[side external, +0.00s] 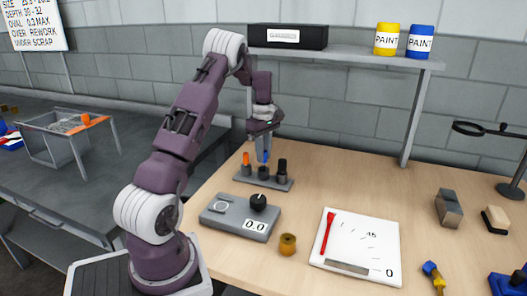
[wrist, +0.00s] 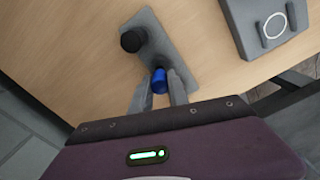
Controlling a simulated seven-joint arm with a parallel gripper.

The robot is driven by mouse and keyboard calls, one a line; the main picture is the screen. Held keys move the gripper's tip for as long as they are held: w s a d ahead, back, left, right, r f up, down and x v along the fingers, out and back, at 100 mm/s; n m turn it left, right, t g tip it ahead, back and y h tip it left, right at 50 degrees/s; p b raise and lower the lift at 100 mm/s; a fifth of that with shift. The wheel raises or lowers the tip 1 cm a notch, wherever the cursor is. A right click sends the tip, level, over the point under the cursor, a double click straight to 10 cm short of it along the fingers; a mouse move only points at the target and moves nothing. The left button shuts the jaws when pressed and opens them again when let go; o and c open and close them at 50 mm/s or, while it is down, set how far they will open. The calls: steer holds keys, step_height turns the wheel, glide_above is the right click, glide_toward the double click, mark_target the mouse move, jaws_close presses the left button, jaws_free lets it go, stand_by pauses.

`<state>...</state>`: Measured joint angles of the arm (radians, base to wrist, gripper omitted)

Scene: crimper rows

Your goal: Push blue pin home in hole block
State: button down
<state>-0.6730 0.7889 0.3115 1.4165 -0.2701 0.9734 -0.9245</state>
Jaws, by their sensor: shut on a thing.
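The hole block (side external: 270,182) is a low grey strip on the wooden table. It also shows in the wrist view (wrist: 150,22). An orange pin (side external: 246,160) stands at its left end and a black upright piece (side external: 282,167) at its right end. The blue pin (side external: 265,157) is upright over the middle dark socket; I cannot tell how deep it sits. My gripper (side external: 265,148) points down, shut on the blue pin. In the wrist view the blue pin (wrist: 159,79) shows between both fingers. The orange pin is hidden there.
A grey gauge box (side external: 238,217) reading 0.0 stands in front of the block. A brass piece (side external: 288,244) and a white board (side external: 358,250) with a red pen (side external: 327,231) lie nearby. A shelf (side external: 345,58) with paint cans is behind.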

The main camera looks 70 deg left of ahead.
steer(key=shift+f, duration=0.95)
steer(key=c, duration=1.2)
jaws_free()
step_height(320, 180, up, 7)
steer(key=shift+r, duration=0.1)
